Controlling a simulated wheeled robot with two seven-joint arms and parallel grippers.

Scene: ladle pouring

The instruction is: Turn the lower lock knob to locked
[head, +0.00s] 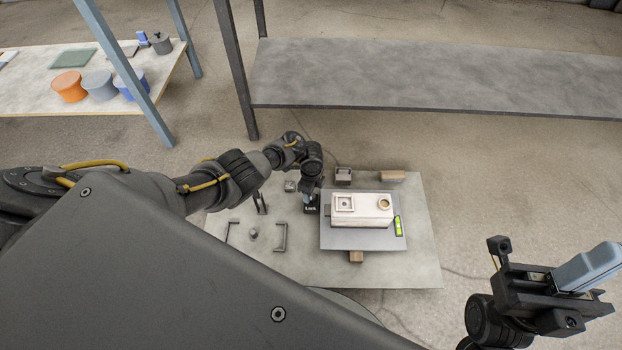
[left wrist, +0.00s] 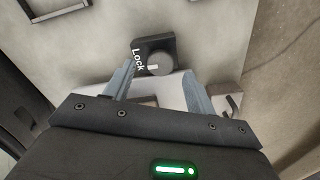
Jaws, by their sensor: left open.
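The lock knob (left wrist: 160,64) is a round dark grey knob on a black block, with the white word "Lock" beside it. A short white mark shows at the knob's lower left, on the side nearer the word; I cannot tell its exact setting. In the head view the block (head: 311,209) stands at the left of the grey plate, its knob mostly hidden by my arm. My left gripper (left wrist: 160,74) is open, its two blue-grey fingers on either side of the knob, with no clear contact. My right gripper (head: 590,266) is raised at the right, away from the board; its jaw opening is unclear.
A pale box (head: 370,209) with a square recess and a round port sits on the grey plate (head: 345,240), beside a green level (head: 397,226). Handles (head: 281,238), small blocks (head: 343,175) and a peg (head: 253,233) stand on the board. Shelves stand behind.

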